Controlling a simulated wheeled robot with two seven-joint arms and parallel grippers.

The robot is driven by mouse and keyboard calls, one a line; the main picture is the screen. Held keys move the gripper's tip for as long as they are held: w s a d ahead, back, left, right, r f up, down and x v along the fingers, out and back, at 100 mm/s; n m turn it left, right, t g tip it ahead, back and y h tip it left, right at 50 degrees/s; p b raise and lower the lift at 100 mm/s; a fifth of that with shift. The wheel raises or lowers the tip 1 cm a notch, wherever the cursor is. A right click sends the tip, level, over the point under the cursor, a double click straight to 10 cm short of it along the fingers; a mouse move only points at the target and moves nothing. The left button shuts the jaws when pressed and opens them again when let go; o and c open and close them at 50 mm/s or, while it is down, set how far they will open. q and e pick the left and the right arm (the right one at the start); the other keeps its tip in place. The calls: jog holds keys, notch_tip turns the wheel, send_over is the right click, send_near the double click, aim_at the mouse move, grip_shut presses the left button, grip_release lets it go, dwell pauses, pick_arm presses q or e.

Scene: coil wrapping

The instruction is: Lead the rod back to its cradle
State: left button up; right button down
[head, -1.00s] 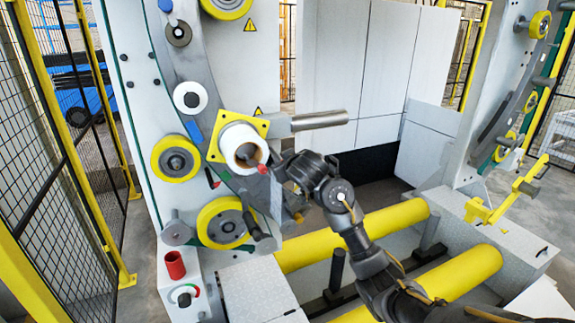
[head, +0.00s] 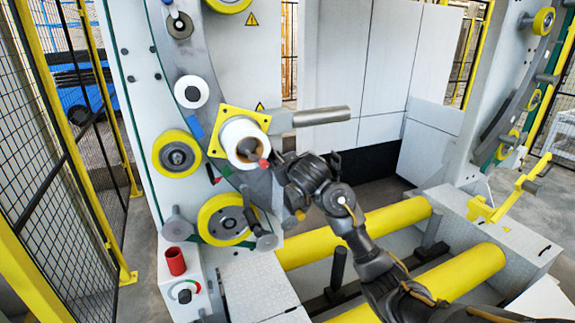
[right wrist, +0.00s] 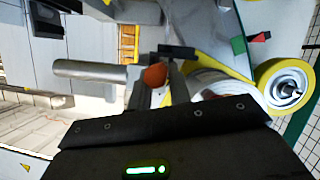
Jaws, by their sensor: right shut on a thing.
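My right gripper (head: 278,168) comes in from the right and is shut beside the white roll (head: 240,138) on its yellow square plate. It seems shut on the rod, whose red-orange knob (head: 264,164) shows just left of the fingers. The right wrist view shows the knob (right wrist: 155,77) close up, beside a dark finger (right wrist: 177,52); most of the rod's length is hidden. I cannot tell which part is the cradle. My left gripper is not in view.
A thick grey metal cylinder (head: 322,116) sticks out to the right just above the gripper. Yellow rollers (head: 178,153) and a crank handle (head: 262,228) are close by on the ring. Yellow bars (head: 440,280) lie below my arm. A red cup (head: 176,261) stands at lower left.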

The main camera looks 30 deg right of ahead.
jog(key=shift+f, duration=0.3)
jog(key=shift+r, duration=0.1)
dwell(0.3)
jog(key=c, duration=1.2)
grip_release()
jog(key=v, duration=1)
jog(key=shift+s, duration=0.35)
jog(key=shift+r, duration=0.1)
